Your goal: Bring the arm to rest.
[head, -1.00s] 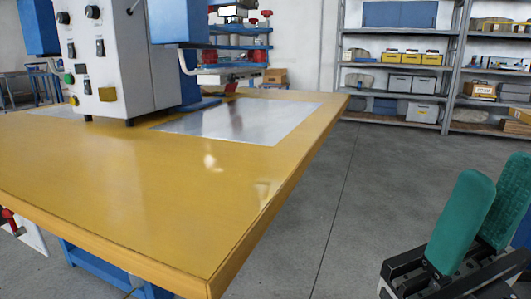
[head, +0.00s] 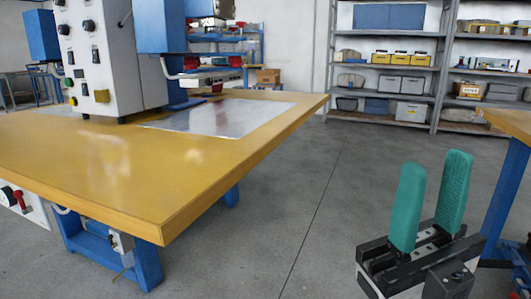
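My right gripper (head: 430,205) is at the lower right of the head view, with two green padded fingers pointing up. The fingers stand apart with an empty gap between them, and nothing is held. The gripper is over the grey floor, to the right of the yellow-topped table (head: 100,175) and apart from it. My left gripper is not in the head view.
A welding machine with a white control box (head: 97,55) stands on the table, beside a metal plate (head: 215,116). A second yellow-topped table (head: 515,122) with a blue leg is at the right edge. Shelves (head: 385,66) stand at the back. Grey floor (head: 300,215) lies open between the tables.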

